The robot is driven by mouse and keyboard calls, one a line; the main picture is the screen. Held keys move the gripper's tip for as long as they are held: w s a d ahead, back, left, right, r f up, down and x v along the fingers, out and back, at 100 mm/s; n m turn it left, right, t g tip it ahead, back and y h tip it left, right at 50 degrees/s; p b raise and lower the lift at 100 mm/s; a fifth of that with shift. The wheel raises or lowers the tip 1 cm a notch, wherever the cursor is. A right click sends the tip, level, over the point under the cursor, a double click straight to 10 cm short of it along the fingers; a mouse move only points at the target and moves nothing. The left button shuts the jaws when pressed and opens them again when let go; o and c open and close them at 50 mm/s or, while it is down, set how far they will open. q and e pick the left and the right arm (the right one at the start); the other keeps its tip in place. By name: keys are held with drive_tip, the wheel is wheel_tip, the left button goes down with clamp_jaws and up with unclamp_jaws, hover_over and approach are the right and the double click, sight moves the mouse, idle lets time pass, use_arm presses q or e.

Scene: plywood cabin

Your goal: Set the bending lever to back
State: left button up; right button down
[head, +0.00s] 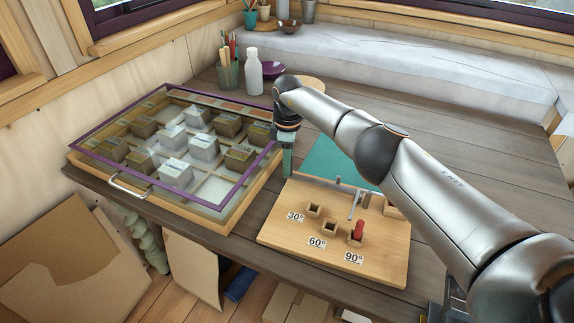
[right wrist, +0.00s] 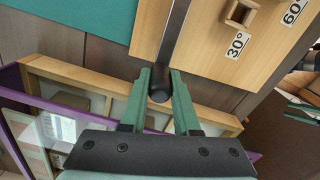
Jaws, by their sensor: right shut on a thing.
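The bending lever (head: 325,181) is a grey metal bar on the wooden bending board (head: 285,225). In the right wrist view its dark bar (right wrist: 176,40) ends in a round knob between the green fingers. My right gripper (head: 287,165) points down at the lever's left end, and in the wrist view (right wrist: 160,97) its fingers are shut on that knob. The board has square holes marked 30°, 60° and 90°. A red peg (head: 358,230) stands at the 90° hole. My forearm hides part of the board's right side.
A purple-framed glass-topped case (head: 150,185) with several small boxes stands close to the left of my gripper. A teal mat (head: 335,155) lies behind the board. A white bottle (head: 253,72) and a pencil cup (head: 228,75) stand farther back.

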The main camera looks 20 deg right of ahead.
idle(0.4)
drive_tip(key=c, duration=0.7)
unclamp_jaws()
drive_tip(key=shift+o, duration=0.2)
drive_tip(key=shift+w+r, duration=0.1)
drive_tip(key=shift+r, duration=0.45)
wheel_tip(320, 180, up, 12)
drive_tip(key=shift+f, duration=0.25)
drive_tip(key=shift+f, duration=0.1)
